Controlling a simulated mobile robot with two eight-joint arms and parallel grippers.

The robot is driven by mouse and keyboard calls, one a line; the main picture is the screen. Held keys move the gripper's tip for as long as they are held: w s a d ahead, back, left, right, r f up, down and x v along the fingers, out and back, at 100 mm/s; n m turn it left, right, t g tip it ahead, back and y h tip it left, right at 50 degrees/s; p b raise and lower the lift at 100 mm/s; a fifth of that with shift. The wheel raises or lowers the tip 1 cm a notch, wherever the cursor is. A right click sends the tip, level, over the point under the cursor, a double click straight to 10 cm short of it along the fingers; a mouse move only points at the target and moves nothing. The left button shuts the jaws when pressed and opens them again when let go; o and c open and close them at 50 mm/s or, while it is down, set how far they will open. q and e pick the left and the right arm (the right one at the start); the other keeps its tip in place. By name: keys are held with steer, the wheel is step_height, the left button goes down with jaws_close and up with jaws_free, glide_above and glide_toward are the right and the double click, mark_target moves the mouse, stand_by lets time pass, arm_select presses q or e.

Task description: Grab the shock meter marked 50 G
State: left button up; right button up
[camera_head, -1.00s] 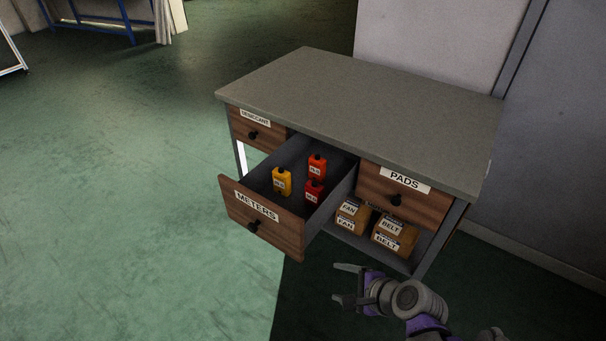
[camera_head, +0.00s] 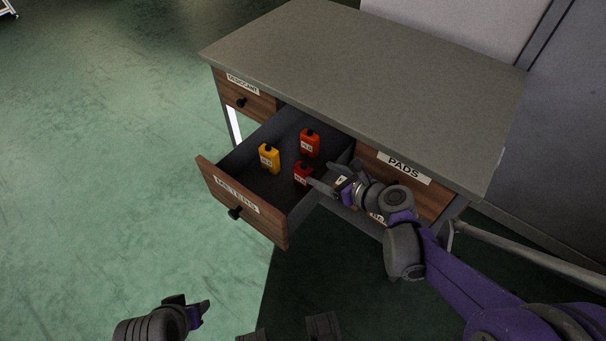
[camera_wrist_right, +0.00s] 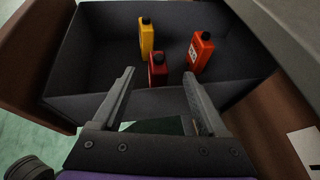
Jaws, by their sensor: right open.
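Three small bottle-shaped meters stand upright in the open METERS drawer (camera_head: 240,208): a yellow one (camera_head: 268,158), an orange one (camera_head: 309,142) and a red one (camera_head: 303,174). Their labels are too small to read, so I cannot tell which is marked 50 G. My right gripper (camera_head: 321,174) is open and empty at the drawer's right side, close to the red meter. In the right wrist view the red meter (camera_wrist_right: 158,70) stands just beyond and between the open fingers (camera_wrist_right: 157,88), apart from them. My left gripper (camera_head: 193,308) shows at the lower left, far from the drawer.
The drawer sits under a grey-topped table (camera_head: 370,75). The DESICCANT drawer (camera_head: 243,92) and PADS drawer (camera_head: 400,180) are shut. The drawer's side wall (camera_wrist_right: 165,102) lies under my right fingers.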

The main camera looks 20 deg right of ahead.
mark_target(304, 167)
steer(key=x, duration=0.3)
steer(key=shift+w+a+f+b, duration=0.15)
steer(key=shift+w+f+b, duration=0.05)
steer(key=shift+w+b, duration=0.15)
steer(key=b+x, duration=0.1)
steer(key=x, duration=0.4)
steer(key=shift+s+a+r+b, duration=0.1)
steer(key=shift+a+b, duration=0.1)
steer(key=shift+b, duration=0.15)
steer(key=shift+c, duration=0.3)
jaws_close()
